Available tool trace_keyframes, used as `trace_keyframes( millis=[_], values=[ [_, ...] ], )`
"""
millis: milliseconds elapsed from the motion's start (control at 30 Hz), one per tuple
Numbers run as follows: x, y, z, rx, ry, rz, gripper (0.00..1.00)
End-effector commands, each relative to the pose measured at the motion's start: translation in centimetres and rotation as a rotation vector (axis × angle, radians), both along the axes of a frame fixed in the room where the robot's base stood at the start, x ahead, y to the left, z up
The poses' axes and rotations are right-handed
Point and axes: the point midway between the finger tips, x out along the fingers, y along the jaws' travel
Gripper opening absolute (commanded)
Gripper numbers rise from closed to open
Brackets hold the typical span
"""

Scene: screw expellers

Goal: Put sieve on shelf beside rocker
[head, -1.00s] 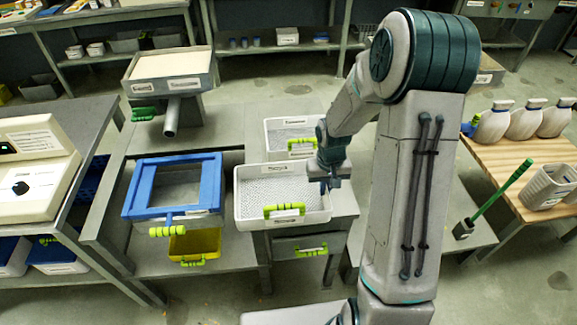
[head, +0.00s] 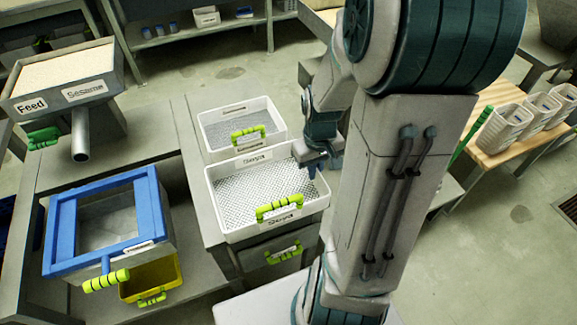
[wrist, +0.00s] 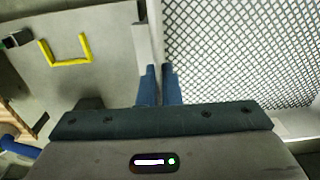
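A white sieve (head: 232,200) with a mesh floor and a lime-green front handle sits at the front of a grey cabinet top. My gripper (head: 314,168) is at its right rim. In the wrist view my gripper (wrist: 160,72) has its two blue fingers close together on either side of the sieve's white wall, with the mesh (wrist: 240,45) to the right. A second white sieve (head: 218,130) with a lime-green handle stands just behind. No readable label names a rocker. A blue-framed box (head: 62,228) with a lime-green handle stands left of the sieves.
A feed hopper (head: 88,88) with a spout stands at the back left. A yellow bin (head: 165,272) is below the blue-framed box. A wooden table (head: 500,138) with white containers is at the right. Grey floor lies open between.

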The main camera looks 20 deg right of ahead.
Motion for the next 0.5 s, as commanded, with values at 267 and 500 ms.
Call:
trace_keyframes(
  millis=[267, 500],
  values=[
    [5.2, 0.6, -3.3, 0.002, 0.001, 0.003, 0.0],
    [7.6, 0.8, -4.6, 0.0, 0.0, 0.002, 0.0]
  ],
)
